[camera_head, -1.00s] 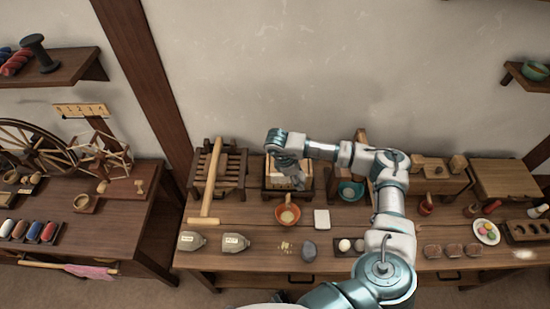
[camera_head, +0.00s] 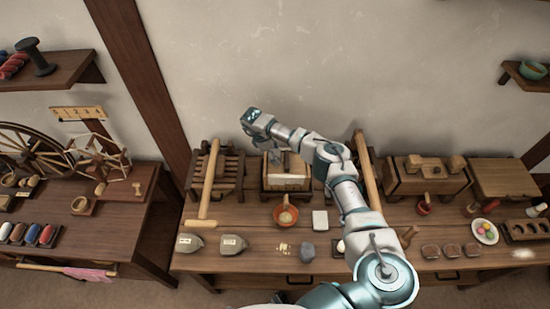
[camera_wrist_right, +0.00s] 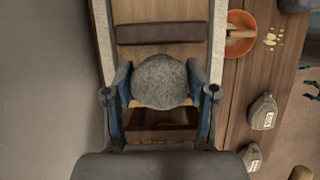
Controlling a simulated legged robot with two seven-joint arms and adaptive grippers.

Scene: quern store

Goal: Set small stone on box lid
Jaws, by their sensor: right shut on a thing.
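My right gripper (camera_head: 277,159) is over the wooden box (camera_head: 287,183) at the back of the bench, left of centre. In the right wrist view the right gripper (camera_wrist_right: 160,88) is shut on a rounded, speckled grey stone (camera_wrist_right: 160,80), one finger on each side. Below the stone is the box's wooden top (camera_wrist_right: 160,9) with a dark strip (camera_wrist_right: 160,33) across it and pale side edges. Whether the stone touches the box cannot be told. In the head view the stone cannot be made out clearly. My left gripper is not in view.
An orange bowl (camera_head: 285,216) and a white block (camera_head: 320,220) stand in front of the box. A slatted wooden rack (camera_head: 230,172) with a long mallet (camera_head: 208,185) is to its left. A darker grey stone (camera_head: 308,252) and two labelled weights (camera_head: 233,244) lie near the front edge.

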